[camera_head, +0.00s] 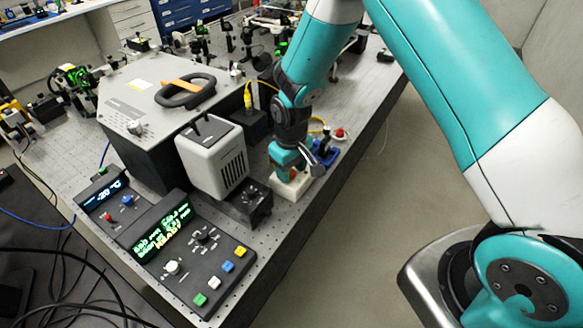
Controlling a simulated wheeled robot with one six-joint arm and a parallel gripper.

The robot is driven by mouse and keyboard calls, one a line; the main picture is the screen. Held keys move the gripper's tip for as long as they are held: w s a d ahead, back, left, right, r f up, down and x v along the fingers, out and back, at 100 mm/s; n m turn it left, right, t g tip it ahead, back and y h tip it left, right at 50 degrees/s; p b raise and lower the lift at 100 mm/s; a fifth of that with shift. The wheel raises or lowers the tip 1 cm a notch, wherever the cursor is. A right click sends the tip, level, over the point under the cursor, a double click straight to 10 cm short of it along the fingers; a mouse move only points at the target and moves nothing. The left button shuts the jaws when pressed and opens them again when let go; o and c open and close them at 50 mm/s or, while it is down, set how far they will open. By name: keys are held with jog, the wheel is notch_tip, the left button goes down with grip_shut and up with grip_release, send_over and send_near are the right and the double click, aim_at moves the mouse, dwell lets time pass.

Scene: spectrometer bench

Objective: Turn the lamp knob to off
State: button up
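A small black box with a dark knob (250,190) on its top stands at the bench's right edge, in front of a white vented housing (212,156). I cannot tell for sure that this is the lamp knob, and its marks are too small to read. A control panel (216,281) nearer to me carries a white knob (172,267) and a black knob (203,237). My gripper (291,175) points down over a pale block (291,188) to the right of the black box, apart from the knob. Its fingers are too hidden to tell whether they are open.
A big grey instrument (150,100) with a black handle and orange strip stands behind the housing. A blue mount with a red button (339,132) is right of my gripper. A smaller display unit (103,195) is at left. Loose cables lie at lower left; floor at right is clear.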

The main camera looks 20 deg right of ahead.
aim_at(291, 171)
notch_tip(291, 171, up, 18)
jog(key=b, duration=0.3)
jog(key=shift+f+b, duration=0.25)
jog(key=shift+b, duration=0.1)
jog(key=s+a+r+n+y, duration=0.1)
jog(key=s+a+r+y, duration=0.1)
jog(key=s, duration=1)
jog(key=s+a+r+n+y, duration=0.1)
jog(key=s+a+r+y, duration=0.1)
jog(key=s, duration=1)
jog(key=shift+s+a+r+n, duration=0.3)
jog(key=shift+s+r, duration=0.1)
jog(key=shift+r, duration=0.45)
